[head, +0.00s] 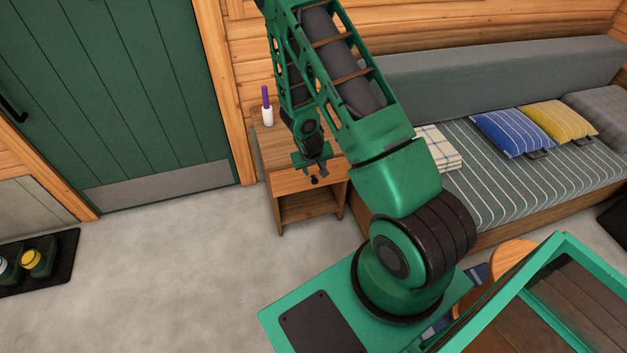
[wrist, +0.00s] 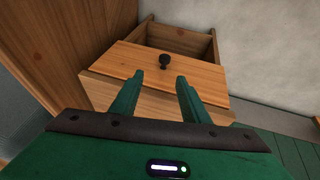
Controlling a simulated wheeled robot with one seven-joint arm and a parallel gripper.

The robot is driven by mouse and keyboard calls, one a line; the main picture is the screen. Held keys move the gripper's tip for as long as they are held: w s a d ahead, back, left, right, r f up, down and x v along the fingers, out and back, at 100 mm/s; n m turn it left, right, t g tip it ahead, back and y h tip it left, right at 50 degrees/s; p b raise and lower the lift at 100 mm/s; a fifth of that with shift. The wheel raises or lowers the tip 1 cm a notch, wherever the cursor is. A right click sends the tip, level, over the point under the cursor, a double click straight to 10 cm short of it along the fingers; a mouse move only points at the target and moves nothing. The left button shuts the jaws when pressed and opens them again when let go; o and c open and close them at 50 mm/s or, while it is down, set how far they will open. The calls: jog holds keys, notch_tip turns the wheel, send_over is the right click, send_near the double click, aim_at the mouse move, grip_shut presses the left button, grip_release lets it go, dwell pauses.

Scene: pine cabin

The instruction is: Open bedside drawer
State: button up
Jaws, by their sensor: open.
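The bedside table (head: 260,152) is a small wooden cabinet with one drawer above an open shelf. Its drawer front (wrist: 120,68) fills the middle of the wrist view and looks shut or nearly so. A dark round knob (wrist: 165,61) sits on the drawer front; it also shows in the head view (head: 314,180). My gripper (wrist: 160,77) is open and empty, pointing at the drawer front. The knob appears just beyond the fingertips, roughly between them, and not gripped. In the head view my gripper (head: 318,172) partly covers the drawer front.
A white bottle with a purple top (head: 267,106) stands on the bedside table. A grey sofa bed (head: 500,165) with cushions is on the right. A green door (head: 120,100) is on the left. The grey floor (head: 190,260) before the table is clear.

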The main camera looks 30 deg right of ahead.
aim_at(315, 180)
jog(key=x, duration=0.8)
jog(key=a+x, duration=0.1)
jog(key=x, duration=0.3)
jog(key=shift+f, duration=0.45)
grip_shut()
